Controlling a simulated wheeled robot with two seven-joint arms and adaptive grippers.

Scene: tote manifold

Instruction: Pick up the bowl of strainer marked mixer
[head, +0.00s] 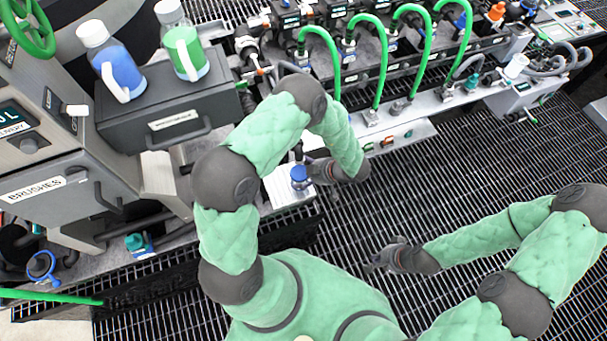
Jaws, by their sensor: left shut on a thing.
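My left gripper (308,171) reaches in from the right side of a blue-topped cylindrical part (299,178) at the bench's front edge and is shut on it. This part looks like a strainer bowl. Any mixer marking on it is too small to read. Its lower end is hard to make out against the metal plate behind. My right gripper (380,260) hangs over the floor grating, away from the bench. It holds nothing that I can see, and its finger gap is too small to judge.
A teal-topped fitting (137,242) and a blue ring-shaped fitting (42,265) sit at the lower left. Bottles with blue (120,70) and green (185,50) liquid stand on a dark drawer box (165,105). A manifold with green hoses (380,60) runs along the back. The grating (450,170) is clear.

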